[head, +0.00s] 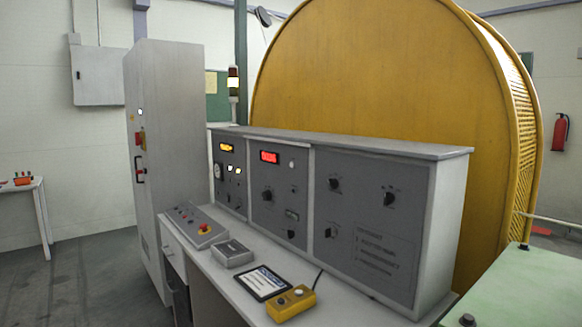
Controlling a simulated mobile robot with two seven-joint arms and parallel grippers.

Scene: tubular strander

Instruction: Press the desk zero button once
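A grey control desk (219,283) stands in the middle, with an upright panel (366,215) along its back. A sloped button box (187,222) on its left end has several small buttons and a red mushroom button (204,229). A yellow box (291,305) with two round buttons lies near the front right. A small pale round button or lamp (292,164) sits right of the red lit display (269,157). An amber display (227,147) is further left. No label reading zero is legible, so I cannot tell which button it is. Neither gripper is in view.
A dark tablet (264,282) and a small grey box (232,254) lie on the desk. A tall grey cabinet (170,160) stands left. A large yellow round guard (370,80) rises behind. A green surface (525,290) is at lower right. Floor at the left is clear.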

